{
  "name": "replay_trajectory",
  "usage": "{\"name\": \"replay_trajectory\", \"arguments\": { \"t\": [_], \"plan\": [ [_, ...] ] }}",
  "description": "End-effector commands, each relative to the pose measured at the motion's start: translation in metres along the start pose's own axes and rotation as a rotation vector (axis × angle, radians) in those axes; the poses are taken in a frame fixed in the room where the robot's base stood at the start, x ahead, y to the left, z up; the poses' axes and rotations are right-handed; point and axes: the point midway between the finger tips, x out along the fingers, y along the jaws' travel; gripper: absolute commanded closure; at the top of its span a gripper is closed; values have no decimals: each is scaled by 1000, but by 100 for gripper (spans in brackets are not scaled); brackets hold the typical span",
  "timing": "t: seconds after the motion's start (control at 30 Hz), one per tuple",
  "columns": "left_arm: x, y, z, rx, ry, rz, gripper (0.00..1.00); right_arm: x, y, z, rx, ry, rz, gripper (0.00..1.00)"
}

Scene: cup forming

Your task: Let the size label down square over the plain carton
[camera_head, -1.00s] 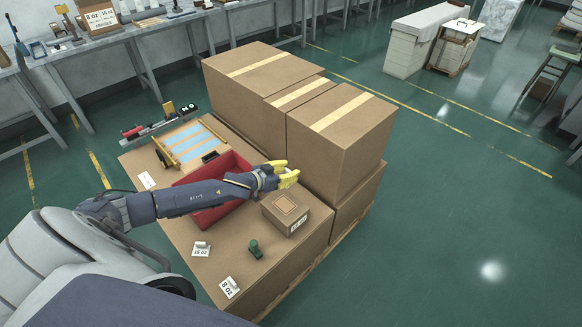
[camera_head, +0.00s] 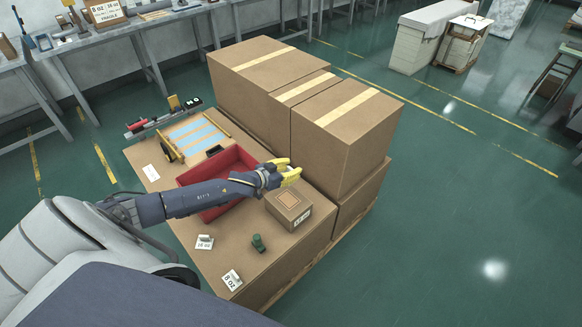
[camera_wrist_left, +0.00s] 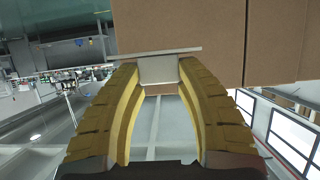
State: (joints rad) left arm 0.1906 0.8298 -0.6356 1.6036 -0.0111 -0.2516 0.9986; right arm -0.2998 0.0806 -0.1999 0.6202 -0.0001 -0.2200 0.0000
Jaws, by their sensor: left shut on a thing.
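A small brown carton (camera_head: 277,213) stands on the near carton top, with a square outline on its upper face and a printed white patch on its side. My left gripper (camera_head: 291,171) is just above and behind this carton in the head view, apart from it. In the left wrist view my left gripper (camera_wrist_left: 160,75) is shut on a pale block under a thin flat plate, which I take to be the size label (camera_wrist_left: 158,69). The label's printed face is hidden. My right gripper is not in view.
Tall taped cartons (camera_head: 345,135) stand close behind the gripper. A red bin (camera_head: 232,160) lies under my left forearm.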

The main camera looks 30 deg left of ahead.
Motion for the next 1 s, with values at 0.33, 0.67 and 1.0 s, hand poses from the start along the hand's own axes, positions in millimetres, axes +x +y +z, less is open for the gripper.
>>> {"name": "replay_trajectory", "arguments": {
  "t": [0.33, 0.67, 1.0],
  "plan": [
    [9, 0, 23, -1, -1, 0, 78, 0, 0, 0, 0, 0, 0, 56],
    [18, 0, 42, -2, 0, 0, 78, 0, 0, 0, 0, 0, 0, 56],
    [26, 0, 64, -1, 0, 0, 78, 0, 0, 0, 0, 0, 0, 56]
  ]
}}
